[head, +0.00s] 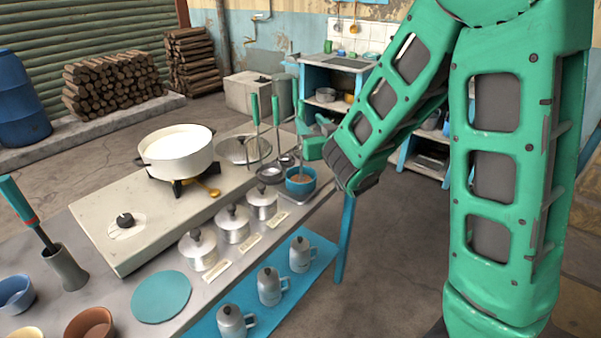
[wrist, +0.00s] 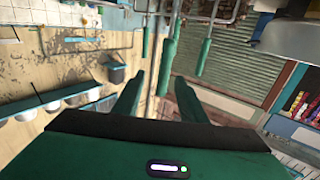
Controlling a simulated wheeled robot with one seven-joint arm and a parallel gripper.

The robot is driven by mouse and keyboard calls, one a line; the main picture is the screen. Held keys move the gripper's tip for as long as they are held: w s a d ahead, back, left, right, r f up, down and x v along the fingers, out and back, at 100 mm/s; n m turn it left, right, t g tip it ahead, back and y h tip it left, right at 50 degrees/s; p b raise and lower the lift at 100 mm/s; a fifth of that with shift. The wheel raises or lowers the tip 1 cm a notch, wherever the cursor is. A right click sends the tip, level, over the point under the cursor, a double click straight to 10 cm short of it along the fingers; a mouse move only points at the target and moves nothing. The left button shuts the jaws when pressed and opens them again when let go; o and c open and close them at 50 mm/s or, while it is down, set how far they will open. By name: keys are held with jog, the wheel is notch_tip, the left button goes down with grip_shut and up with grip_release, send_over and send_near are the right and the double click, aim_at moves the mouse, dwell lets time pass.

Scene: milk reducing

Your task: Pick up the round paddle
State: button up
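Two tools with green handles and thin metal stems stand upright at the far end of the counter in the head view, a left one (head: 255,110) and a right one (head: 276,112). Their lower ends are too small to tell which is the round paddle. Green handles (wrist: 168,65) show beyond, apparently upside down.
A white pot (head: 180,152) sits on a burner left of the tools. Another green-handled tool (head: 20,205) stands in a metal cup at left.

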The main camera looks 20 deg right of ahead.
jog(key=w+a, duration=0.1)
jog(key=w, duration=0.9)
jog(key=shift+f, duration=0.25)
jog(key=shift+c, duration=0.7)
grip_shut()
